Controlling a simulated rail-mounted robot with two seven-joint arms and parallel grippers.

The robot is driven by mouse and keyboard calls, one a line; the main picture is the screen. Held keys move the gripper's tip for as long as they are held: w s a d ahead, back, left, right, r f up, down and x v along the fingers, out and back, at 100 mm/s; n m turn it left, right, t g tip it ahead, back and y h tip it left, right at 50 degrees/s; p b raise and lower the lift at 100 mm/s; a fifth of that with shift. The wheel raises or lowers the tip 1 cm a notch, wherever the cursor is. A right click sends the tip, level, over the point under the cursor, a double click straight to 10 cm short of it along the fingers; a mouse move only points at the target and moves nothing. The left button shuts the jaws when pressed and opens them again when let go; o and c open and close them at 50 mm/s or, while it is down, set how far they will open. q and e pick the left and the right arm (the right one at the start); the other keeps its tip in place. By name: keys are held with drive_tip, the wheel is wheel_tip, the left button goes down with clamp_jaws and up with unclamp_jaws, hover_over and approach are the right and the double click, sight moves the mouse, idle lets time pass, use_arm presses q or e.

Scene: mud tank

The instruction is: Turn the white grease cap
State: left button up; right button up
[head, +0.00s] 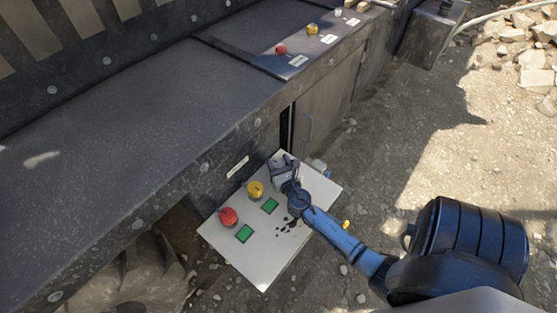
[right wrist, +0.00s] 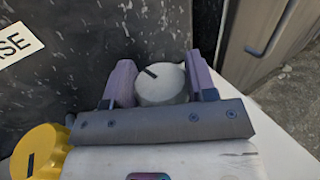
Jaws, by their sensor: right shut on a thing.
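The white grease cap (right wrist: 163,84) is round with a dark mark line on its top. It stands between the two purple-grey fingers of my right gripper (right wrist: 161,80) in the right wrist view. The gripper is shut on the cap, with a finger on each side. In the head view my right gripper (head: 283,168) is at the far end of the pale panel (head: 258,262) and mostly hides the cap. My left gripper is not in view.
A dark metal wall with a label (head: 238,166) rises right behind. Open gravel lies to the right.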

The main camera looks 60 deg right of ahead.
drive_tip(key=shift+m+g+h, duration=0.6)
drive_tip(key=shift+h, duration=0.1)
drive_tip(key=shift+g, duration=0.3)
drive_tip(key=o, duration=0.9)
